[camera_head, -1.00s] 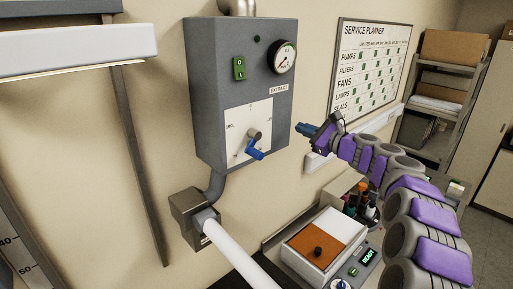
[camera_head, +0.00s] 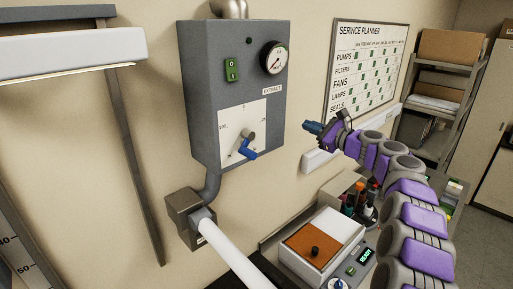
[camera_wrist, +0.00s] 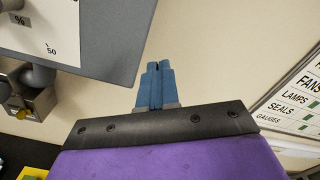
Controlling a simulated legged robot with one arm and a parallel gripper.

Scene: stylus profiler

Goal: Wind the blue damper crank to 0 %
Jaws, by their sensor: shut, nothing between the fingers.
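The blue damper crank (camera_head: 246,148) sits on the white scale plate (camera_head: 232,120) on the front of the grey wall box. Its arm points down and to the right from the hub. The scale's small marks are too blurred to read in the head view. In the wrist view a corner of the scale plate (camera_wrist: 62,40) shows a % sign and "50"; the crank's blue arm is out of that picture. My gripper (camera_head: 312,127) is to the right of the box, apart from the crank. Its blue fingers (camera_wrist: 155,85) are together and empty in front of the wall.
The grey box (camera_head: 205,70) carries a green switch (camera_head: 232,71) and a round gauge (camera_head: 274,58). A service planner board (camera_head: 366,70) hangs on the wall at right. Below stand a bench unit with an orange panel (camera_head: 313,244) and several bottles.

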